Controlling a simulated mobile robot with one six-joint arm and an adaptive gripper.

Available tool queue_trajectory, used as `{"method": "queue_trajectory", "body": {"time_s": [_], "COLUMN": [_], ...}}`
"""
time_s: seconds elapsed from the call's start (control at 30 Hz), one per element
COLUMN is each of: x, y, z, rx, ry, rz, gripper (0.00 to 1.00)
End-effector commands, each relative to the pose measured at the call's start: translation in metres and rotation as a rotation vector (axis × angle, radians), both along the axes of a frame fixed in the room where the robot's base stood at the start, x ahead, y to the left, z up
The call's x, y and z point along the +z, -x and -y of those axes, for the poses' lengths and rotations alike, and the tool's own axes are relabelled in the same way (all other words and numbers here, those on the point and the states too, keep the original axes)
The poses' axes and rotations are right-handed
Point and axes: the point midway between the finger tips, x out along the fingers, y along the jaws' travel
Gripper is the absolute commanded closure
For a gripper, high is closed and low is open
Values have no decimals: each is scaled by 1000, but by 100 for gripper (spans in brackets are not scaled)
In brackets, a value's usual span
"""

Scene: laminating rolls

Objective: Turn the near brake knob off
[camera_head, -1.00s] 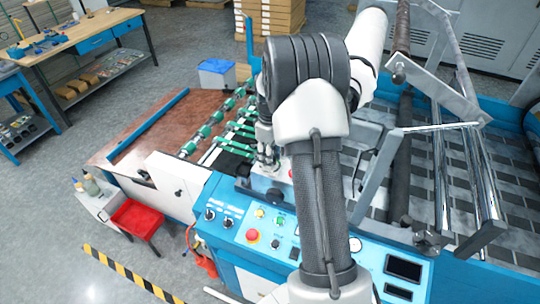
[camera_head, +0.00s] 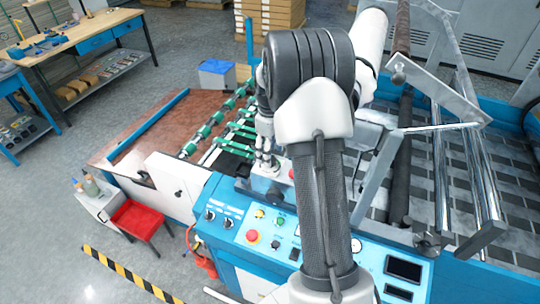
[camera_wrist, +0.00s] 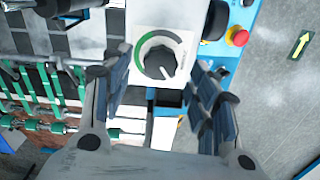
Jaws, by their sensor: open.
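The brake knob (camera_wrist: 159,62) is a round dark dial on a white plate, with a green and grey arc around it, in the wrist view. My gripper (camera_wrist: 164,72) is open, with one finger on each side of the knob in that picture. I cannot tell whether either finger touches it. In the head view my gripper (camera_head: 266,168) points down over the machine near the green rollers, and my arm hides part of it. The knob cannot be made out in the head view.
A control panel (camera_head: 300,238) with a red emergency button (camera_head: 252,236) lies in front of the arm; a red button (camera_wrist: 238,36) also shows in the wrist view. Green rollers (camera_head: 215,122) stand left of the gripper. Metal bars (camera_head: 440,175) stand to the right.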

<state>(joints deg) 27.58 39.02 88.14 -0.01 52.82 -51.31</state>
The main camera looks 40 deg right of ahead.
Motion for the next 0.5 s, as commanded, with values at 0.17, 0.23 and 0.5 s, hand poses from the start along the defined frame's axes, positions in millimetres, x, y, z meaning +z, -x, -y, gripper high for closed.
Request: {"method": "queue_trajectory", "body": {"time_s": [0.17,0.23,0.5], "x": [41,56,90], "y": [-1,-1,0], "z": [1,0,0], "rx": [0,0,0], "ry": [2,2,1], "rz": [5,4,1], "gripper": [45,45,45]}}
